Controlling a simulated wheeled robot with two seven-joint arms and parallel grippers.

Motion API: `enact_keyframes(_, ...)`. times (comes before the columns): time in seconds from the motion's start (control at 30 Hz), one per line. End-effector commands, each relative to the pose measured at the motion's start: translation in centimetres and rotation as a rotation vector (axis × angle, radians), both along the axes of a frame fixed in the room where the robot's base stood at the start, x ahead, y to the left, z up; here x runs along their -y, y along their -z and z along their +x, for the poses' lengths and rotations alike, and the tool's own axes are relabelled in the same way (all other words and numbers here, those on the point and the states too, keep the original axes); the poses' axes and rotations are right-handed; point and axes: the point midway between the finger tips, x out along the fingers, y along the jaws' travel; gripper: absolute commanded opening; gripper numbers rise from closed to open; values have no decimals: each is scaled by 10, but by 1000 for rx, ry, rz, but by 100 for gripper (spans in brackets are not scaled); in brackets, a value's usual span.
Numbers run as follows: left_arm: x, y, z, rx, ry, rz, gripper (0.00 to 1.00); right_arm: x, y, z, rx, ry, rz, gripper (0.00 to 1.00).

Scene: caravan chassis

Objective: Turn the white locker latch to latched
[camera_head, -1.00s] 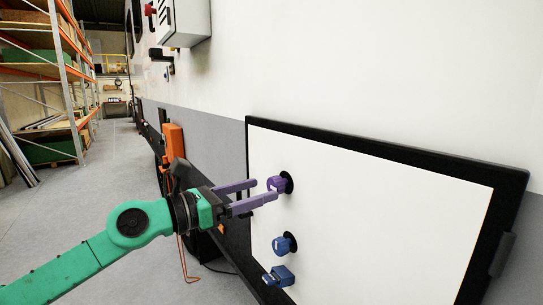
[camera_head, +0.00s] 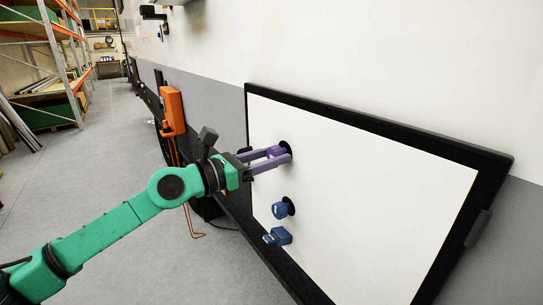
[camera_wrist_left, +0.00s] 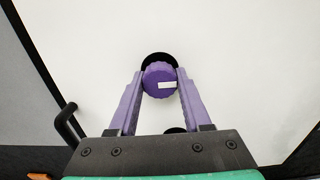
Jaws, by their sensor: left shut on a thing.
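The white locker door (camera_head: 350,180) has a black frame and fills the right of the head view. A purple latch knob (camera_head: 284,149) with a black round base sits near its upper left. My left gripper (camera_head: 276,156) has its two purple fingers on either side of this knob and is shut on it. In the left wrist view, the purple knob (camera_wrist_left: 158,78) lies between the fingertips of the left gripper (camera_wrist_left: 159,88). A short white mark on its face is nearly level, right of centre. My right gripper is not in view.
Two blue fittings sit below the purple knob: a round blue knob (camera_head: 282,208) and a blocky blue one (camera_head: 278,237). A dark handle (camera_head: 478,228) is on the frame's right side. An orange box (camera_head: 172,110) hangs further left. The grey floor at left is clear.

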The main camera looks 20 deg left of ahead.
Motion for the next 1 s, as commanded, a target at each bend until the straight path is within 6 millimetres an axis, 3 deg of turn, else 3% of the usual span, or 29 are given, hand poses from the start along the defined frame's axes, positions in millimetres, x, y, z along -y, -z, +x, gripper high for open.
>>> enact_keyframes(0.37, 0, -2, 0, -115, 0, -137, 0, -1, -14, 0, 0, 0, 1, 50)
enact_keyframes(1.0, 0, -4, 0, -494, 0, -597, 0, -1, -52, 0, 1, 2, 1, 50)
